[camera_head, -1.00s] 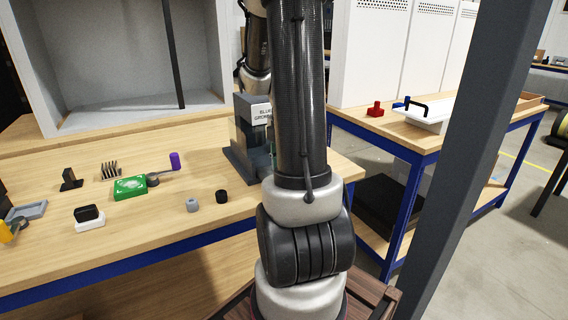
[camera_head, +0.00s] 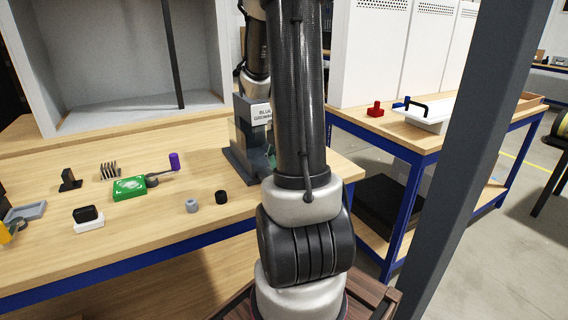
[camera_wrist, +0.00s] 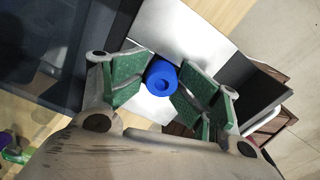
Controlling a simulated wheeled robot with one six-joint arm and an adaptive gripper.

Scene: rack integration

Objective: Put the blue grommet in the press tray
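The blue grommet (camera_wrist: 161,78) is a round ring that shows in the wrist view against a pale metal surface. My gripper (camera_wrist: 164,83) has a green-padded finger on each side of it, both very close. I cannot tell whether the pads touch the grommet or whether it is lifted. In the head view the grommet is hidden, and my arm covers most of the gripper. The grey dispenser labelled for blue grommets (camera_head: 241,140) stands behind my arm. I cannot identify the press tray with certainty; a small grey tray (camera_head: 27,211) lies at the bench's left edge.
On the wooden bench lie a green board (camera_head: 130,187), a grey ring (camera_head: 192,205), a black ring (camera_head: 221,197) and a black-and-white block (camera_head: 88,217). A dark post (camera_head: 480,130) rises at right.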

